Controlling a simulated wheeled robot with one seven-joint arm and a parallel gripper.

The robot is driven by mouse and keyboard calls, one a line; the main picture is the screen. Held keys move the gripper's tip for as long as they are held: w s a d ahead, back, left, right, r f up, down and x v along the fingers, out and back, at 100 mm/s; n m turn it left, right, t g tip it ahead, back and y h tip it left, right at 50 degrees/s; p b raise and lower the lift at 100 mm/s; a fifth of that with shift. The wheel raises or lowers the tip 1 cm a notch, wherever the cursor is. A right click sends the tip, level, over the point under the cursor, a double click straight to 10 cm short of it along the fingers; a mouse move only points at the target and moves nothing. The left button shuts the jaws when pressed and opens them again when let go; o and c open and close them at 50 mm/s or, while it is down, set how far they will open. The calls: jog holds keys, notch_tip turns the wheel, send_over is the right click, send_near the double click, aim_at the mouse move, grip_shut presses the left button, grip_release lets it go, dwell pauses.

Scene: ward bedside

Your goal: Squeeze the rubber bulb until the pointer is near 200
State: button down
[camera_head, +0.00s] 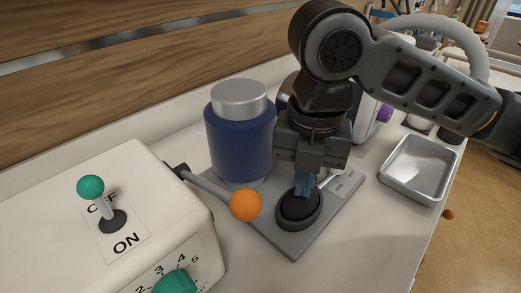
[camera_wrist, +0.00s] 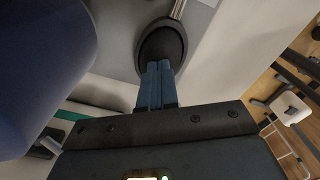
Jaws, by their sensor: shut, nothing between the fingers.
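The black rubber bulb (camera_head: 290,209) is a low dark dome on a grey base plate (camera_head: 292,247). It also shows in the wrist view (camera_wrist: 165,42). My gripper (camera_head: 303,194) points down over it with its blue fingers together and nothing between them. The fingertips meet the top of the bulb in the picture; I cannot tell how hard they press. In the wrist view the shut fingers (camera_wrist: 158,68) overlap the bulb's near edge. No readable dial or pointer shows; my arm covers the area behind the bulb.
A blue canister (camera_head: 238,140) with a grey lid stands close left of my gripper. An orange-ended lever (camera_head: 246,205) sticks out near the bulb. A white switch box (camera_head: 60,220) is at left, a metal tray (camera_head: 420,168) at right. The front counter is clear.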

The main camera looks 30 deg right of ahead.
jog(key=shift+f+b, duration=0.3)
jog(key=shift+f, duration=0.25)
jog(key=shift+r+p, duration=0.95)
jog(key=shift+r, duration=0.15)
jog(key=shift+f, duration=0.1)
jog(key=shift+f+b, duration=1.05)
jog(key=shift+f, duration=0.05)
jog(key=shift+r+p, duration=1)
jog(key=shift+r, duration=0.2)
notch_tip(320, 180, up, 6)
jog(key=p, duration=0.5)
